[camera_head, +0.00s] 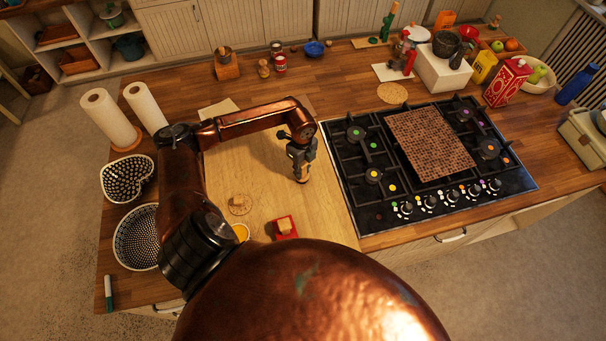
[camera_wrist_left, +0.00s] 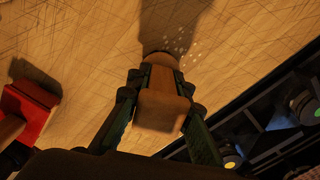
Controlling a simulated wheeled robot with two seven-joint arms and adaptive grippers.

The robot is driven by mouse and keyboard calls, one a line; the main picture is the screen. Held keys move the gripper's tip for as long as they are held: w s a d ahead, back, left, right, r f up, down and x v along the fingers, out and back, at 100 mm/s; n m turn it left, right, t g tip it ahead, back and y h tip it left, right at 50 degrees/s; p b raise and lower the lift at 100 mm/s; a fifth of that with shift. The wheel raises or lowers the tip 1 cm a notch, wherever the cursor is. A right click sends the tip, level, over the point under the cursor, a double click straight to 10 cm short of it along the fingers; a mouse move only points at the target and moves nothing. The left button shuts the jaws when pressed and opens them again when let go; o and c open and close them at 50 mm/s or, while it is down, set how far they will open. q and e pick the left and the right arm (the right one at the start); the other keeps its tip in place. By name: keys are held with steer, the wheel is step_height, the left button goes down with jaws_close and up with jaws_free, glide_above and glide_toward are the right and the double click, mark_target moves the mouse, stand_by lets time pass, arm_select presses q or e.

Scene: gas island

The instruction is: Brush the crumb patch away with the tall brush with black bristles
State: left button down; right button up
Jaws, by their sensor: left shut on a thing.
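My left gripper (camera_head: 301,157) is over the pale wooden board (camera_head: 245,170), near its right side by the stove. In the left wrist view, the gripper (camera_wrist_left: 160,95) is shut on a brown wooden handle (camera_wrist_left: 162,110), which I take to be the tall brush; it shows below the gripper in the head view (camera_head: 303,175). Its bristles cannot be made out. The crumb patch (camera_wrist_left: 180,45) shows in the left wrist view as scattered white specks on the board, just beyond the brush's far end. I cannot make it out in the head view. My right gripper is not in view.
A black gas stove (camera_head: 362,205) borders the board on the right. A red tray (camera_head: 294,234) with a wooden block and a round coaster (camera_head: 240,210) are at the board's near side. Patterned bowls (camera_head: 136,240) and paper rolls (camera_head: 108,115) stand at left.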

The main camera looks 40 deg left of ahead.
arm_select(q)
steer(key=shift+w+a+b, duration=0.55)
steer(key=shift+w+a, duration=0.2)
steer(key=shift+a, duration=0.25)
steer(key=shift+w+a+f+b, duration=0.1)
steer(key=shift+w+a+b, duration=0.4)
steer(key=shift+a, duration=0.2)
steer(key=shift+w+a+b, duration=0.45)
steer(key=shift+w+a, duration=0.3)
steer(key=shift+a, duration=0.1)
steer(key=shift+s+d+p, duration=0.45)
steer(key=shift+s+d, duration=0.05)
steer(key=shift+d, duration=0.05)
steer(key=shift+s+d+p, duration=0.3)
steer(key=shift+s+d, duration=0.2)
steer(key=shift+d, duration=0.15)
steer(key=shift+s+d+p, duration=0.4)
steer(key=shift+s+d, duration=0.3)
steer(key=shift+d, duration=0.15)
steer(key=shift+s+d+p, duration=0.45)
steer(key=shift+s+d, duration=0.4)
steer(key=shift+d, duration=0.25)
steer(key=shift+s+d+p, duration=0.3)
steer(key=shift+s+d, duration=0.3)
steer(key=shift+d, duration=0.1)
steer(key=shift+s+d, duration=0.65)
steer(key=shift+d, duration=0.15)
steer(key=shift+p, duration=0.3)
